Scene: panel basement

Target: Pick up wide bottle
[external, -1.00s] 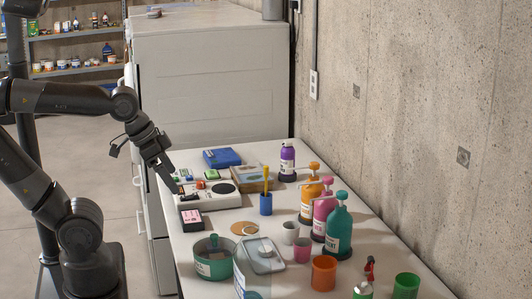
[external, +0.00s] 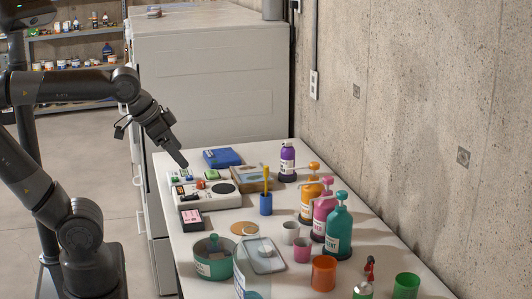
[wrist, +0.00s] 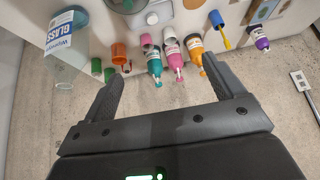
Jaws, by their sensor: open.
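No label reads "wide bottle", so I cannot tell which one it is. Along the wall side of the white table stand an orange pump bottle (external: 311,201), a pink pump bottle (external: 323,217) and a broad teal pump bottle (external: 338,232). A purple bottle (external: 287,162) stands farther back. A clear bottle labelled GLASS (wrist: 66,45) is at the left in the wrist view; its clear body (external: 246,270) is at the near edge in the external view. My gripper (external: 182,164) is open and empty above the switch panel. In the wrist view its fingers (wrist: 163,70) are spread apart.
The switch panel (external: 222,197), a blue box (external: 221,158) and a blue cup with a pencil (external: 266,204) are on the far half. A teal pot (external: 213,265), an orange cup (external: 324,273) and a green cup (external: 406,286) are nearer. A concrete wall (external: 430,120) borders the right.

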